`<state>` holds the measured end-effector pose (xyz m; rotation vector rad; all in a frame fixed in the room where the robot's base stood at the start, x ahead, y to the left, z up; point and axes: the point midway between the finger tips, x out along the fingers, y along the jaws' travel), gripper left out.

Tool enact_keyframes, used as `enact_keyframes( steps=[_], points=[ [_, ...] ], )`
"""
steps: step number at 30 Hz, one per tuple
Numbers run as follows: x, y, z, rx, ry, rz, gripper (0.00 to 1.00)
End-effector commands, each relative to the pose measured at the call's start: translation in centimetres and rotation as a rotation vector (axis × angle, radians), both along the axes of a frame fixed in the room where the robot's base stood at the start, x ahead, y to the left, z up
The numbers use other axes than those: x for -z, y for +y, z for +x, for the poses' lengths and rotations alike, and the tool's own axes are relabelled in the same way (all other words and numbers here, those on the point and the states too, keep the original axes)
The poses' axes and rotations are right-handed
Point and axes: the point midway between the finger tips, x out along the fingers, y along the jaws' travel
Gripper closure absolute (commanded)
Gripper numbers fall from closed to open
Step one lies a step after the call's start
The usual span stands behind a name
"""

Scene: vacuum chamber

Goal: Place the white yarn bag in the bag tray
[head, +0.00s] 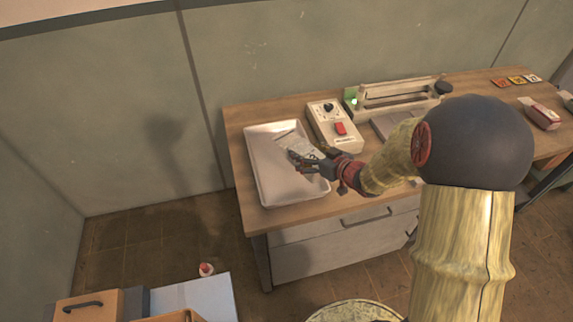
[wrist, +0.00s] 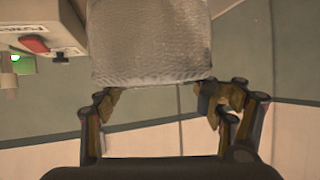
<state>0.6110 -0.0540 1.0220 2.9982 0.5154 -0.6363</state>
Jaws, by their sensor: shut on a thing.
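A pale, whitish translucent bag (head: 297,143) is held in my gripper (head: 318,163). In the wrist view the bag (wrist: 150,42) fills the upper middle, between and beyond the fingertips of my gripper (wrist: 162,100). Its surface looks finely textured; its contents cannot be told. The white bag tray (head: 263,170) lies at the left end of the wooden table. In the head view the bag and gripper overlap the tray's right half. The bag appears to be above the tray, but its height over the bottom cannot be told.
A white control box (head: 334,126) with a red switch stands right of the tray, near a sealer-like device (head: 395,100). Small coloured cards (head: 517,80) and a red-and-white package (head: 540,114) lie farther right on the wooden table (head: 300,212). Drawers are under the tabletop.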

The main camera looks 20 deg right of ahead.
Motion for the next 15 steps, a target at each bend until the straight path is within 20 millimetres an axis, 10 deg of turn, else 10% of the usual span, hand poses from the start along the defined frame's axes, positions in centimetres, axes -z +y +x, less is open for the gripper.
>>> enact_keyframes(
  steps=[15],
  points=[
    [6.1, 3.6, 5.8, 0.001, -0.002, -0.001, 0.86]
  ],
)
